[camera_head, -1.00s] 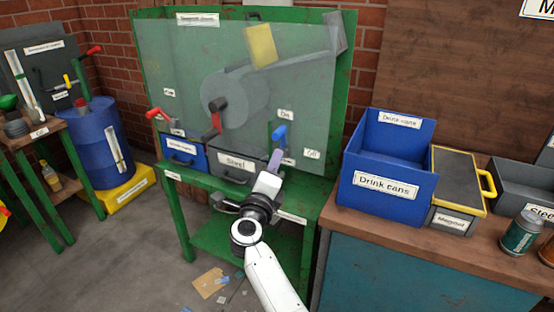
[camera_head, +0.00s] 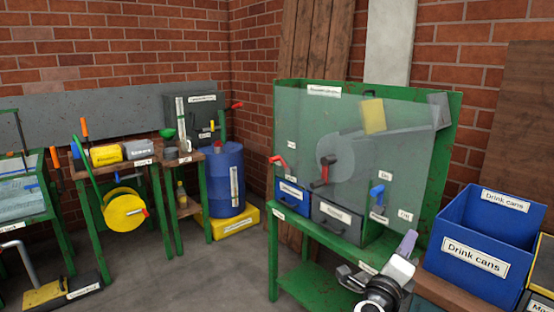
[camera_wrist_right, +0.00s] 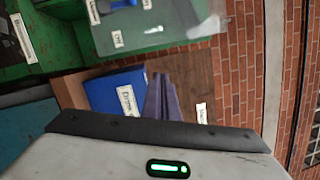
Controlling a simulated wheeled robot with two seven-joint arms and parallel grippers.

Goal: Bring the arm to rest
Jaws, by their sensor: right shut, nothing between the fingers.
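My right gripper (camera_head: 408,243) is at the lower right of the head view, in front of the right end of the green separator bench (camera_head: 452,140). Its fingers are shut with nothing between them. They lie below and to the right of the blue lever (camera_head: 377,193) and left of the blue drink cans bin (camera_head: 476,265), apart from the lever. In the right wrist view the closed purple-grey fingers (camera_wrist_right: 162,98) show in front of the blue bin (camera_wrist_right: 103,92). Much of my right arm is cut off below the head view. My left gripper is not in view.
The bench carries a clear panel, a red lever (camera_head: 278,161), a blue drawer (camera_head: 292,195) and a grey drawer (camera_head: 336,217). A blue barrel (camera_head: 222,180) and a yellow reel (camera_head: 125,212) stand farther left. The floor (camera_head: 200,275) between is mostly clear.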

